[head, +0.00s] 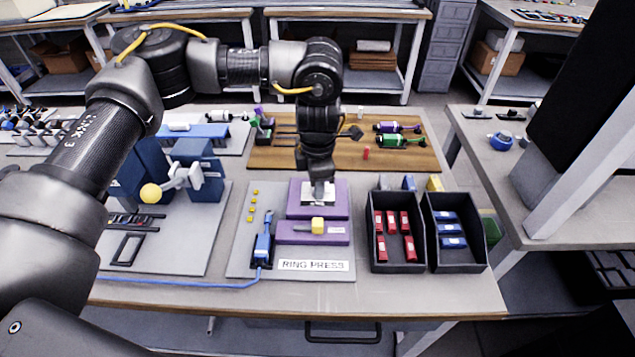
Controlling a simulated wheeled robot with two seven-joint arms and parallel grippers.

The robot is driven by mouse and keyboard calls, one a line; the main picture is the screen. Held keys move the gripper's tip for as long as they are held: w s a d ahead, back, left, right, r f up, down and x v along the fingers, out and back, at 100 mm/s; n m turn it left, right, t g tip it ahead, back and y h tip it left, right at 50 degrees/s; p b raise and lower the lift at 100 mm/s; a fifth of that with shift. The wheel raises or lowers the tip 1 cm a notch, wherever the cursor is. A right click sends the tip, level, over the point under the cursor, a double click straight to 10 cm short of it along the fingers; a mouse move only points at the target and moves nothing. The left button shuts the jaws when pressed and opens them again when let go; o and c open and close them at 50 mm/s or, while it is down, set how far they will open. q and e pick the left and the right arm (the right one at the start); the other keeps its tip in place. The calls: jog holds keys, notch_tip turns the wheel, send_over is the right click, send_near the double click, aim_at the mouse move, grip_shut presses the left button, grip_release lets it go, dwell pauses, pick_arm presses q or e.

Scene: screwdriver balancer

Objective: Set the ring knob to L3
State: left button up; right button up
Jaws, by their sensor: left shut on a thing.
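My left gripper (319,192) points straight down at the back purple block of the ring press. It is shut at the white dial plate (306,199) on that block. The ring knob is hidden between the fingers, so its pointer and setting cannot be read. The plate's marks are too small to read. A front purple block (290,235) carries a yellow piece (318,226) and a small white label. A "RING PRESS" label (313,266) lies in front on the grey board (238,262). My right gripper is not in view.
A blue tool (262,249) with a cable and several small yellow pieces lie left of the purple blocks. Black bins hold red blocks (391,221) and blue blocks (453,242) at right. A blue press with a yellow ball (151,194) stands at left.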

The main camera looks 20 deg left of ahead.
pick_arm(q)
jog(key=shift+m, duration=0.7)
jog(key=shift+r, duration=0.1)
jog(key=o, duration=1)
jog(key=shift+c, duration=0.2)
notch_tip(320, 180, up, 11)
jog(key=shift+s, duration=0.25)
jog(key=shift+d, duration=0.1)
